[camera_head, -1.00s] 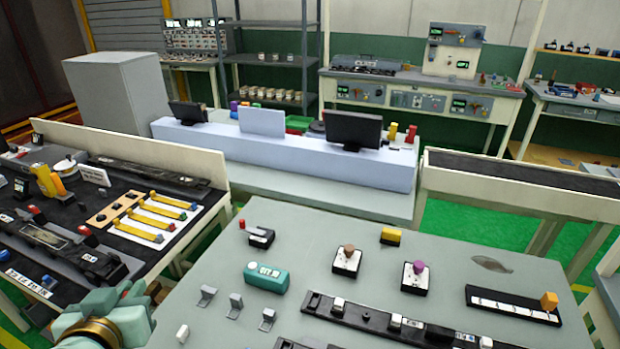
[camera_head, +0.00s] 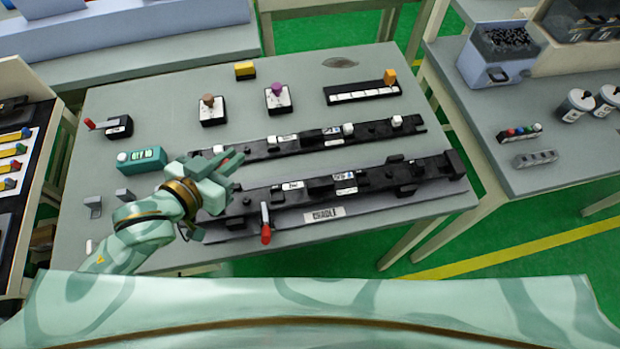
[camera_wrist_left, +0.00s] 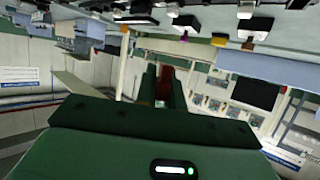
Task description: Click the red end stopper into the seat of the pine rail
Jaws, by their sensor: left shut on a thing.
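My left gripper (camera_head: 230,170) is over the left ends of two long dark rails in the head view. It is shut on a small dark red piece, the red end stopper (camera_wrist_left: 165,84), which shows between the fingers in the left wrist view. The far rail (camera_head: 310,141) and the near rail (camera_head: 375,184) both look black with white labels; I cannot tell which is the pine rail. The seat cannot be made out. My right gripper is out of view.
A red-handled lever (camera_head: 266,232) stands at the near rail's front. A teal box (camera_head: 142,160), grey brackets (camera_head: 93,206), two button boxes (camera_head: 212,112) and a yellow block (camera_head: 245,70) are around. The tabletop between the boxes is clear.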

